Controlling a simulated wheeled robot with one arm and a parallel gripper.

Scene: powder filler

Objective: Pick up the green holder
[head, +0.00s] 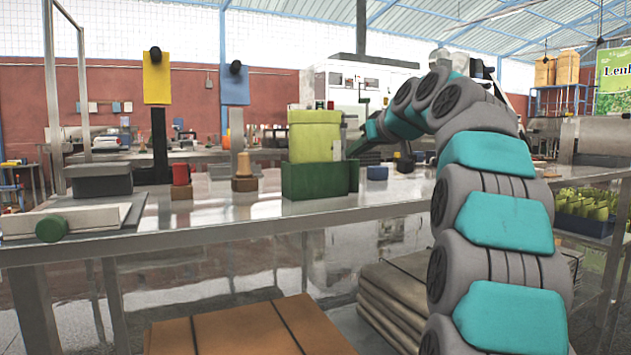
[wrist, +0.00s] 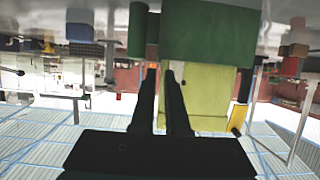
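The green holder (head: 305,181) is a dark green box on the metal table, with a yellow-green packet (head: 314,138) standing upright in it. It has a narrow dark green part at its right end. In the upside-down wrist view the holder (wrist: 205,38) is at the top, with the narrow part (wrist: 137,30) beside it and the packet (wrist: 205,95) below. My gripper (head: 352,152) is just above and right of the holder in the head view. In the wrist view its two dark fingers (wrist: 164,70) are apart, with nothing visible held between them. Contact with the holder cannot be told.
A red-topped stand (head: 181,182) and a tan stand (head: 244,172) are left of the holder. A blue block (head: 376,172) is close on its right. A grey box (head: 100,180) and a green-ended roller (head: 52,228) are at the far left. The table front is clear.

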